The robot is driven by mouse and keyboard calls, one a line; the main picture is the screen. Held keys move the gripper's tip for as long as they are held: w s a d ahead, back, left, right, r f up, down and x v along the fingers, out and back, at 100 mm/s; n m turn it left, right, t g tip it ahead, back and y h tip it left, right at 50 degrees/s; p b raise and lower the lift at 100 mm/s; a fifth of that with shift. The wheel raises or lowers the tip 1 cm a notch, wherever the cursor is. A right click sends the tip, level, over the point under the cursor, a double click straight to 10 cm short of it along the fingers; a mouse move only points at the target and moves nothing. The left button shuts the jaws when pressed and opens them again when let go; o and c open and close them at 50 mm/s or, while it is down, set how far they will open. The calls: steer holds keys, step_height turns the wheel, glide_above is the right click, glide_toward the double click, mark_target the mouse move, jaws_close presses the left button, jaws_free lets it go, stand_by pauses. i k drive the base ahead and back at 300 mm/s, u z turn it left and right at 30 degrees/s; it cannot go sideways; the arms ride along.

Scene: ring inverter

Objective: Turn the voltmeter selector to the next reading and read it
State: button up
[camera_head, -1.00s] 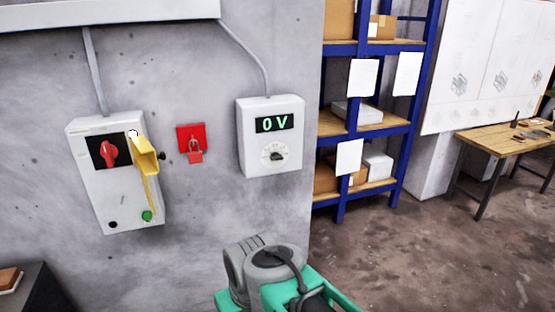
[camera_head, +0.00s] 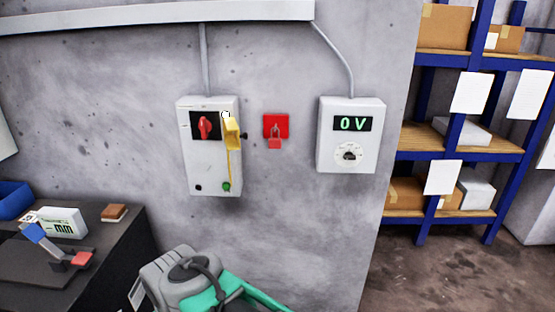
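The voltmeter (camera_head: 330,150) is a white box on the grey wall, right of centre. Its dark display (camera_head: 352,124) reads "0 V" in green digits. Below the display is a round white dial with a small dark selector knob (camera_head: 349,154). The marks around the dial are too small to read, and I cannot tell which position the knob points to. My gripper is not in view; nothing touches the voltmeter.
Left of the voltmeter are a red padlock (camera_head: 275,143) on a red plate and a white switch box (camera_head: 203,174) with a red rotary switch and yellow piece. A dark bench (camera_head: 125,235) stands lower left, blue shelving (camera_head: 469,130) right. A conduit (camera_head: 345,62) rises from the voltmeter.

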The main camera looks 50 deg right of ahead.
mark_target(349, 155)
steer(key=u, duration=0.65)
steer(key=i, duration=0.25)
steer(key=z, duration=1.75)
